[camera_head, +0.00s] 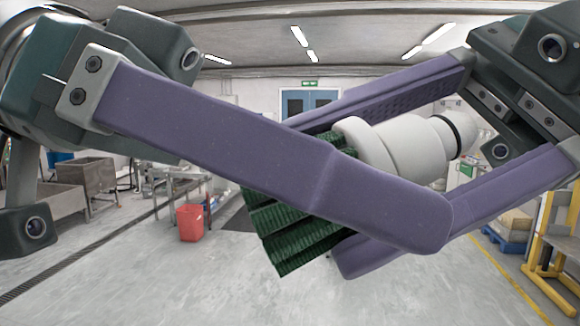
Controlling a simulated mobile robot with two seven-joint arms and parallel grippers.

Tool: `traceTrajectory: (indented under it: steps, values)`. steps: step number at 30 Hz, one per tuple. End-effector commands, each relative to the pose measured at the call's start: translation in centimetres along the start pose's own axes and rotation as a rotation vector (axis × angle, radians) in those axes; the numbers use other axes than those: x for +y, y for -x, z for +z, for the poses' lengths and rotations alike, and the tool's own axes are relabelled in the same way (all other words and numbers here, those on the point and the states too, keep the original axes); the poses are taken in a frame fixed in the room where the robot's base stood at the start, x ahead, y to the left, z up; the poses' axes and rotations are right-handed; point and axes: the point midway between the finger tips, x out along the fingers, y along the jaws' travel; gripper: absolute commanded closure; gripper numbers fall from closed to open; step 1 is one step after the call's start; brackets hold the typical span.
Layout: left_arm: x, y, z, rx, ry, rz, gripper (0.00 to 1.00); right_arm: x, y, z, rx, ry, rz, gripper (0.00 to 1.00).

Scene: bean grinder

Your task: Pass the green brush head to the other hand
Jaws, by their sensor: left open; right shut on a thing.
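The green brush head (290,235) has dark green ridged bristles and a white stepped body (405,145) with a black ring near its right end. It is held tilted in mid-air.
Behind is a workshop with a red bin (190,222), metal sinks (85,178) at the left and a blue door (308,104) at the back. A yellow frame (545,240) and a blue pallet (505,238) stand at the right. The grey floor between is clear.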

Motion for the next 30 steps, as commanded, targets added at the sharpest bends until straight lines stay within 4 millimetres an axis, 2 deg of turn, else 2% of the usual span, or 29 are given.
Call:
traceTrajectory:
  steps: [4, 27, 28, 30]
  values:
    - [0.01, 0.01, 0.00, 0.000, 0.000, 0.000, 0.03, 0.01, 0.00, -0.01, 0.000, 0.000, 0.000, 0.92]
    - [-0.19, 0.11, 0.02, 0.000, 0.001, -0.007, 0.90, -0.11, -0.08, -0.22, 0.008, 0.002, -0.005, 0.92]
    - [-0.20, 0.11, 0.01, 0.001, 0.001, -0.008, 0.91, -0.12, -0.08, -0.22, 0.008, 0.002, -0.006, 0.37]
    - [-0.23, 0.13, 0.01, 0.001, 0.002, -0.009, 0.91, -0.14, -0.09, -0.24, 0.008, 0.002, -0.007, 0.29]
